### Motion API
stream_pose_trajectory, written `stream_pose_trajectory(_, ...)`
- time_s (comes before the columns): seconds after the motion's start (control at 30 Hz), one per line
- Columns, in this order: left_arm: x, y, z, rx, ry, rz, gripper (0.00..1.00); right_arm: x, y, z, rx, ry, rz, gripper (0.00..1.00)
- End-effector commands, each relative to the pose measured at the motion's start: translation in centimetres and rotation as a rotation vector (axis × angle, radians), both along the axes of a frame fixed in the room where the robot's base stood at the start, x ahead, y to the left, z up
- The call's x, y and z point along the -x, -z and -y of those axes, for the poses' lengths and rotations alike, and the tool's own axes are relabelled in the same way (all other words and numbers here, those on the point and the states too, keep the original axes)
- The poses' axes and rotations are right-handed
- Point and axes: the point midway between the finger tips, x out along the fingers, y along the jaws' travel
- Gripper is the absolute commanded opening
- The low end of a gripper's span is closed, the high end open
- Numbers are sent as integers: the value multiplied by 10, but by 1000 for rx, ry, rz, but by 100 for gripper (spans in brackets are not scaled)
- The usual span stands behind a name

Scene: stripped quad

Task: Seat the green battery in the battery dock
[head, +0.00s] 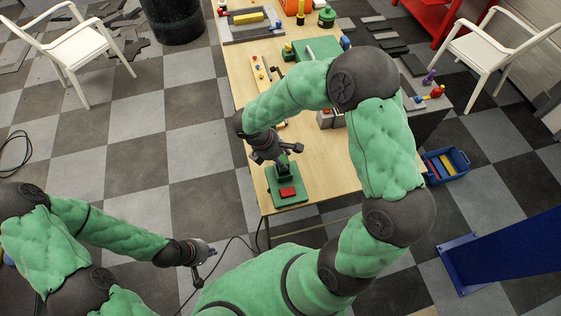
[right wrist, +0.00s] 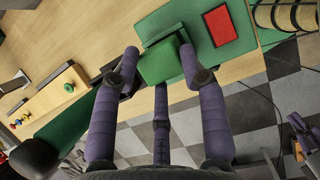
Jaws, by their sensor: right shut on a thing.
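My right gripper (head: 279,160) is over the front end of the table. It is shut on the green battery (right wrist: 162,62), a plain green block between its two fingertips in the right wrist view. In the head view the battery is largely covered by the gripper. A flat green plate with a red pad, which looks like the battery dock (head: 292,201), lies just below the gripper; it also shows in the right wrist view (right wrist: 178,14). The battery overlaps the plate's edge there; I cannot tell whether they touch. My left gripper (head: 211,253) is away from the table, over the floor; its fingers are too small to judge.
The wooden table (head: 325,175) is bare right of the plate. Farther back stand a tray with a yellow block (head: 250,17), a green box (head: 318,47) and small parts. A blue bin (head: 445,165) and a blue post (head: 505,250) stand on the floor to the right.

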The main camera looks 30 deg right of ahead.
Motion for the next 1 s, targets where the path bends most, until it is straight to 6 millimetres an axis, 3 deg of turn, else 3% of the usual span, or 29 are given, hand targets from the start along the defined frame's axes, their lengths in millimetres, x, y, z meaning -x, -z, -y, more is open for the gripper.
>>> stream_pose_trajectory(0.2,0,3,0,0,0,0,0,0,29,0,1,-1,-2,3)
stream_pose_trajectory(0.6,0,7,0,0,0,0,0,0,34,0,0,-1,1,3)
stream_pose_trajectory(0.63,0,7,0,0,0,0,0,0,35,0,0,-1,0,46)
stream_pose_trajectory(0.7,0,6,0,0,0,0,0,0,34,0,0,-1,0,66)
stream_pose_trajectory(1.0,0,6,0,0,0,0,0,0,33,0,0,-1,0,67)
